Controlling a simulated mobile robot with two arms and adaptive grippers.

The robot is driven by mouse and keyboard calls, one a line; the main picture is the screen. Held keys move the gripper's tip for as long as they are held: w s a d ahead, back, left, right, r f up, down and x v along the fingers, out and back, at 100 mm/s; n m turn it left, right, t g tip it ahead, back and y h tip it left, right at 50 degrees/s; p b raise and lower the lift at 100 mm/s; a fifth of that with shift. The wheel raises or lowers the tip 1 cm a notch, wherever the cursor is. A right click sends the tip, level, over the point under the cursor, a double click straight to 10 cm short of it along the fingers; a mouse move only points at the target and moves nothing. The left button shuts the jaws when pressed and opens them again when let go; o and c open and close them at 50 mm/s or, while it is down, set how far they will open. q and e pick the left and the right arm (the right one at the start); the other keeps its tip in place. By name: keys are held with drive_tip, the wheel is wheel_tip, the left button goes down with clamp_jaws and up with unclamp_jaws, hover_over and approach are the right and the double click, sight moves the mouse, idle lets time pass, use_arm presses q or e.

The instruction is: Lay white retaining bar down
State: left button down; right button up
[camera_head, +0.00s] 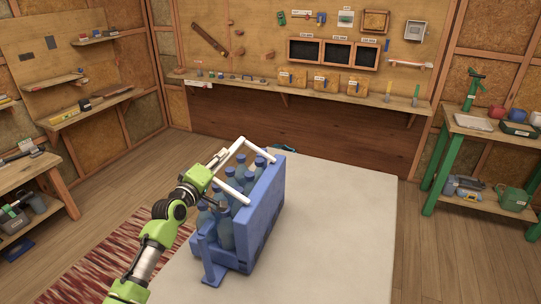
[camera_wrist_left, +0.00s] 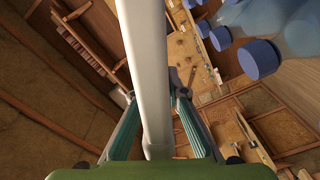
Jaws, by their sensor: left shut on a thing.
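The white retaining bar (camera_head: 231,150) is a U-shaped frame. Its two side arms run to the blue crate's (camera_head: 262,210) long right wall, and its crosspiece stands out on the left, above the bottle tops. Several blue bottles (camera_head: 226,232) with darker caps stand in the crate; some caps (camera_wrist_left: 258,58) also show in the left wrist view. My left gripper (camera_head: 204,174) is shut on the bar's crosspiece. In the left wrist view the white bar (camera_wrist_left: 150,75) passes between the gripper's teal fingers (camera_wrist_left: 158,112). My right gripper is not in view.
The crate stands on a pale table (camera_head: 340,230), which is bare on its right side. A wall shelf (camera_head: 300,88) with tools lies behind. A green-legged shelf unit (camera_head: 445,165) stands at right, a wooden bench (camera_head: 30,175) at left.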

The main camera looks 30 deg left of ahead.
use_arm(q)
drive_tip(key=shift+f, duration=0.35)
drive_tip(key=shift+a+f+n+b, duration=0.2)
drive_tip(key=shift+f+n+b, duration=0.2)
drive_tip(key=shift+f, duration=0.05)
drive_tip(key=shift+a+f+n+b, duration=0.2)
drive_tip(key=shift+f+n+b, duration=0.2)
drive_tip(key=shift+f, duration=0.05)
drive_tip(key=c, duration=2)
unclamp_jaws()
drive_tip(key=shift+r, duration=0.1)
drive_tip(key=shift+s, duration=0.15)
drive_tip(key=s, duration=0.4)
drive_tip(key=s+d, duration=0.1)
drive_tip(key=s, duration=0.6)
drive_tip(key=shift+s+d, duration=0.2)
drive_tip(key=shift+s, duration=0.2)
